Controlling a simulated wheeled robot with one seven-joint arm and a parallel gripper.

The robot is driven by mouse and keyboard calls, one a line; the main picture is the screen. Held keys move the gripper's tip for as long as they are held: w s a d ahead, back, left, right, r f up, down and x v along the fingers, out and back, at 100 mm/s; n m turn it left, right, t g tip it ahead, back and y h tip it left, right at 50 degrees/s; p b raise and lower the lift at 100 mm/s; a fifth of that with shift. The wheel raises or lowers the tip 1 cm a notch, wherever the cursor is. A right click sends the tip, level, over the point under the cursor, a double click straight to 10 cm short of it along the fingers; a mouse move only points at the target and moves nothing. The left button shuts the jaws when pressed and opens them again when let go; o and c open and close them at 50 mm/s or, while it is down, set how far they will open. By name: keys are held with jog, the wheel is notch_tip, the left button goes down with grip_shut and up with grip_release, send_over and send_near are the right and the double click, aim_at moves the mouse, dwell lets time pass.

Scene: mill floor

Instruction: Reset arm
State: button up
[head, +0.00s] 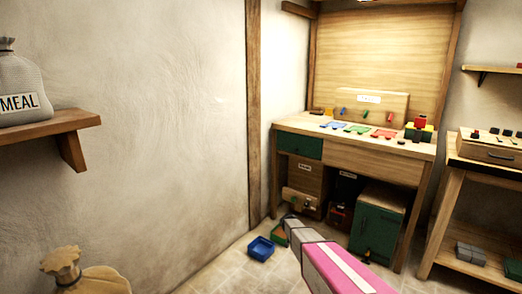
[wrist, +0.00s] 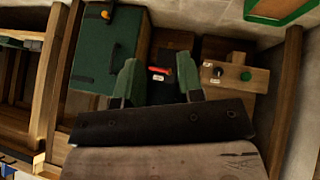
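My arm (head: 335,265) reaches in from the bottom of the head view, pink and white with a grey front section. Its end points toward the floor area in front of the wooden workbench (head: 350,150). In the wrist view my gripper (wrist: 158,72) has two green fingers standing apart with a clear gap. No held object shows between them. Behind the gap are a dark box (wrist: 165,88) and a small red item (wrist: 159,70), which look farther off. The wrist view is turned, with the green cabinet (wrist: 105,50) at left.
Under the bench stand wooden boxes (head: 303,180) and the green cabinet (head: 377,220). A shelf unit (head: 450,200) stands right. A sack (head: 85,280) sits lower left. Floor between is open.

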jog(key=s+a+r+n+g+y, duration=0.1)
jog(key=s+r+n+y, duration=0.1)
jog(key=s+r, duration=0.5)
jog(key=s+a+r+n+g+y, duration=0.1)
jog(key=s+r, duration=0.6)
jog(key=s, duration=1.1)
jog(key=s+a+r+n+g+y, duration=0.1)
jog(key=s+r+n+g+y, duration=0.1)
jog(key=s+r, duration=0.5)
jog(key=s+y, duration=0.1)
jog(key=s, duration=0.4)
jog(key=shift+s+a+r+n, duration=0.15)
jog(key=shift+a+n, duration=0.25)
